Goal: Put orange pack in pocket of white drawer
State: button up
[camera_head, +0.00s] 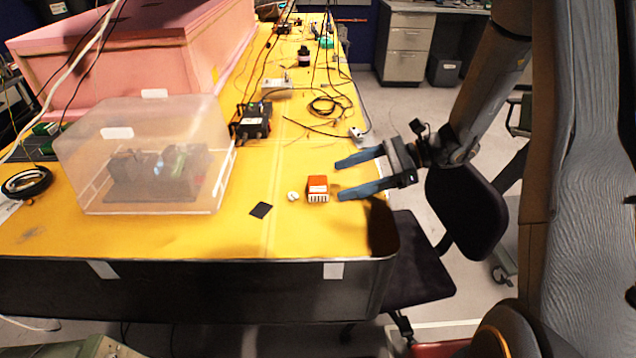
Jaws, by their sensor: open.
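The orange pack (318,184), a small box with a white, dark-slotted front, sits upright on the yellow table near its right edge. My gripper (340,180) is open just to the right of the pack. Its two blue fingers point left, one tip farther back and one nearer the front. Nothing is between the fingers, and I cannot tell whether the near tip touches the pack. A whitish drawer cabinet (406,47) stands on the floor at the back. I cannot make out a pocket in it.
A clear plastic box (140,150) stands at left on the table (190,240). A small white piece (293,196) and a black square (261,210) lie left of the pack. Cables and a black device (250,121) lie behind. A dark chair (465,210) is right of the table.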

aim_at(324, 183)
jog(key=p+x, duration=0.1)
jog(key=x, duration=0.1)
jog(key=p+x, duration=0.1)
jog(key=x, duration=0.2)
jog(key=shift+a+r, duration=0.15)
jog(key=shift+r, duration=0.1)
jog(key=shift+a+f+p, duration=0.2)
jog(key=shift+a+p, duration=0.1)
jog(key=shift+a, duration=0.05)
jog(key=c, duration=1.3)
jog(key=shift+o, duration=0.2)
